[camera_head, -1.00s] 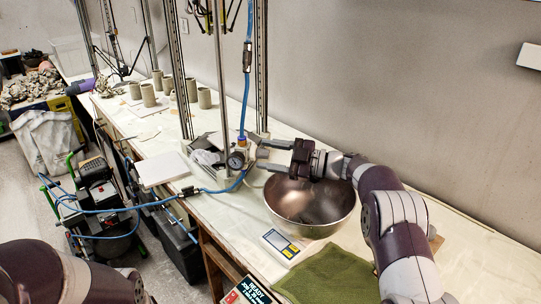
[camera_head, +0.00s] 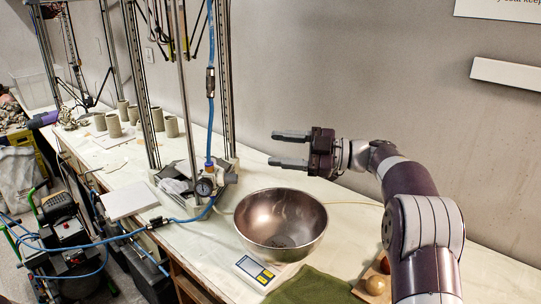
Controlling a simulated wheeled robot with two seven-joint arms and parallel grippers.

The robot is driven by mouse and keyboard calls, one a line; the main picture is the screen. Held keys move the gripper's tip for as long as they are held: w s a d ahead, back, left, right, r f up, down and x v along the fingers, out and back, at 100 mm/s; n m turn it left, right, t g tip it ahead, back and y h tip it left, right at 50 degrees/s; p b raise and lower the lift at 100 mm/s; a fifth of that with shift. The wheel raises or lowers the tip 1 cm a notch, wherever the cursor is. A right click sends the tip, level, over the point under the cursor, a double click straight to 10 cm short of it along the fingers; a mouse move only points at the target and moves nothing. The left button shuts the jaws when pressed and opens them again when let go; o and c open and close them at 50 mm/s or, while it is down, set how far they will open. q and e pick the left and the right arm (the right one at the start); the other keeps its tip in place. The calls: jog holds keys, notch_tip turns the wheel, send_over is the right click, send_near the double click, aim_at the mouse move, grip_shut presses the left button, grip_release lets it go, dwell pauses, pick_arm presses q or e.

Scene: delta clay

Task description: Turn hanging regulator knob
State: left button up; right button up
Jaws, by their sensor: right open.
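The regulator (camera_head: 208,174) hangs at the lower end of a blue hose, beside the metal frame on the bench. Its round dial gauge (camera_head: 204,187) faces me. A grey part (camera_head: 228,177) shows at its right side; I cannot tell clearly whether this is the knob. My right gripper (camera_head: 290,149) is open and empty, with two grey fingers pointing left. It is to the right of the regulator and higher in the picture, clearly apart from it. My left gripper is not in view.
A metal bowl (camera_head: 281,222) stands on the bench below my right gripper. A small scale (camera_head: 255,272), a green cloth (camera_head: 311,287) and a wooden board with round balls (camera_head: 375,284) are near the front. A white slab (camera_head: 129,202) lies left of the regulator. Clay cylinders (camera_head: 113,126) stand farther back.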

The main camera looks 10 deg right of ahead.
aim_at(231, 179)
jog(key=w+a+f+m+p, duration=0.2)
jog(key=w+f+m+p, duration=0.2)
jog(key=f+m+p, duration=0.5)
jog(key=w+a+f+n+b, duration=0.1)
jog(key=w+a+f, duration=0.1)
jog(key=a, duration=0.5)
jog(key=shift+w+n, duration=0.3)
jog(key=shift+w, duration=0.25)
jog(key=shift+a, duration=0.1)
grip_shut()
